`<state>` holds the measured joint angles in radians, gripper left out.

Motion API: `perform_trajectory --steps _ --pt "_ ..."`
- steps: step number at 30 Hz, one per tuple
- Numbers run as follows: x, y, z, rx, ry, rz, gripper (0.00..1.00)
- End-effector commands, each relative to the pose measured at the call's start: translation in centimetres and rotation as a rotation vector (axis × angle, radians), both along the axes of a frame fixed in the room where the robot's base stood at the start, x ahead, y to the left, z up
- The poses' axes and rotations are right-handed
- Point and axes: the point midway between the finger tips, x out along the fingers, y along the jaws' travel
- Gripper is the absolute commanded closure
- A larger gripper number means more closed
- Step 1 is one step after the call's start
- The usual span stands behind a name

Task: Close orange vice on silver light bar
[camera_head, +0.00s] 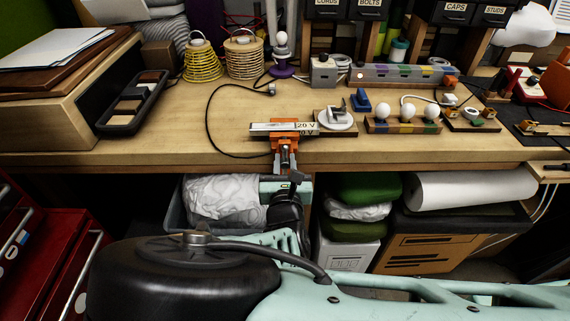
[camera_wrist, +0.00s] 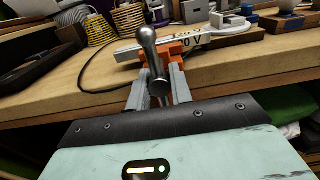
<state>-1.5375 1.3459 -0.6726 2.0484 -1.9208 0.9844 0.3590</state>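The orange vice (camera_head: 284,143) is fixed at the bench's front edge, with its screw pointing toward me. The silver light bar (camera_head: 262,128), marked "20 V", lies crosswise at the vice jaws; any gap between jaws and bar is too small to tell. In the wrist view the vice's orange body (camera_wrist: 176,50) is partly hidden behind its silver handle (camera_wrist: 147,40), which stands nearly upright with a ball end. My gripper (camera_wrist: 159,72) is at the vice front, its grey fingers apart on either side of the handle and screw. Firm contact is not visible.
A black cable (camera_head: 208,125) loops on the bench left of the vice. A round white fixture (camera_head: 336,120) stands close right of the bar, then a board with several white bulbs (camera_head: 404,124). A black tray (camera_head: 133,101) lies left. A bin (camera_head: 176,205) sits below the bench.

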Motion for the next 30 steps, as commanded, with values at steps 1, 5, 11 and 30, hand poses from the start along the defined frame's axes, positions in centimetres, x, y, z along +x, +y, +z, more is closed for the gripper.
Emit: perform_trajectory --steps 1,5,11,30 --pt "-0.01 0.00 0.02 0.004 0.000 0.000 1.00" --pt "0.03 -0.04 0.21 0.105 -0.002 -0.002 1.00" --pt "0.04 -0.04 0.11 0.242 -0.007 -0.002 1.00" --pt "0.14 -0.02 0.06 0.737 -0.025 -0.002 1.00"
